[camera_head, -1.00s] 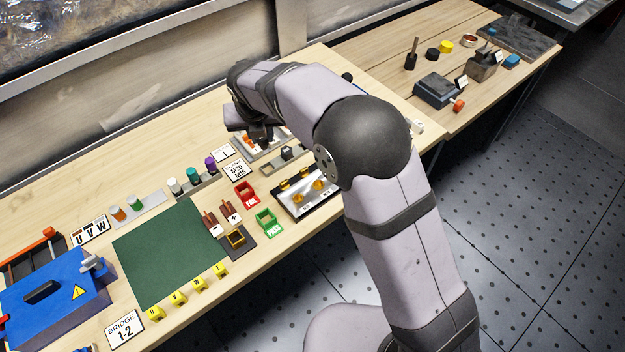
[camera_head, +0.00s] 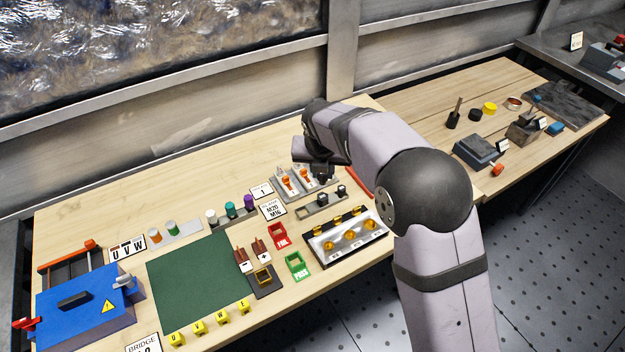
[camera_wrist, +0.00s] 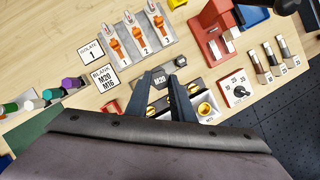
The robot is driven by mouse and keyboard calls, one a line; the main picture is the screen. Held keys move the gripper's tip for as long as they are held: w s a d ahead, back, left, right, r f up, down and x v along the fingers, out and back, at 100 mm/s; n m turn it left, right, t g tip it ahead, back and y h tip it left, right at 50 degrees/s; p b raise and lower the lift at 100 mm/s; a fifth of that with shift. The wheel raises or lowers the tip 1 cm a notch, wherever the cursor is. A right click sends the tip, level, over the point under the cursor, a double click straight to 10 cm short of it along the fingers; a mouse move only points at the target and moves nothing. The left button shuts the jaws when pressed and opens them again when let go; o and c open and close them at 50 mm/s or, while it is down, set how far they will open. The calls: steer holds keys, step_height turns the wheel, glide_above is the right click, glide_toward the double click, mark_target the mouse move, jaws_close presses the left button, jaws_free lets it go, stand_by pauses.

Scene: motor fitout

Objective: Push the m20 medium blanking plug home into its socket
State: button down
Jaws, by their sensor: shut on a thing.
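In the head view my gripper (camera_head: 321,172) is at the back of the bench, above the isolator block and close to the small grey plug rack. In the wrist view its two dark fingers (camera_wrist: 160,82) come up from below and close on a dark grey piece lettered M20, which I take as the m20 medium blanking plug (camera_wrist: 159,77). Its lower part is hidden, so I cannot tell whether it touches a socket. The grey plug rack (camera_head: 311,210) holds dark plugs. The black-framed gland plate (camera_head: 315,244) with several brass fittings lies in front of the rack.
The isolator block (camera_head: 291,189) with orange levers stands behind the rack. A BLANK M20 M16 card (camera_head: 273,210), a red FAIL box (camera_head: 279,237) and a green PASS box (camera_head: 297,266) are to the left. The green mat (camera_head: 200,280) is clear.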

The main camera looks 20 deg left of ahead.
steer(key=d+r+m+h+p, duration=0.15)
steer(key=d+m+p, duration=0.5)
steer(key=d, duration=0.95)
steer(key=s+a+f+n+g+y+p, duration=0.1)
steer(key=s+a+n+g+y, duration=0.1)
steer(key=n, duration=1.1)
steer(key=s+a+f+n+g+y+p, duration=0.2)
steer(key=s+n, duration=0.3)
steer(key=n, duration=0.7)
steer(key=shift+a+n+g+y, duration=0.35)
steer(key=shift+a+g+y, duration=0.3)
steer(key=shift+g, duration=0.25)
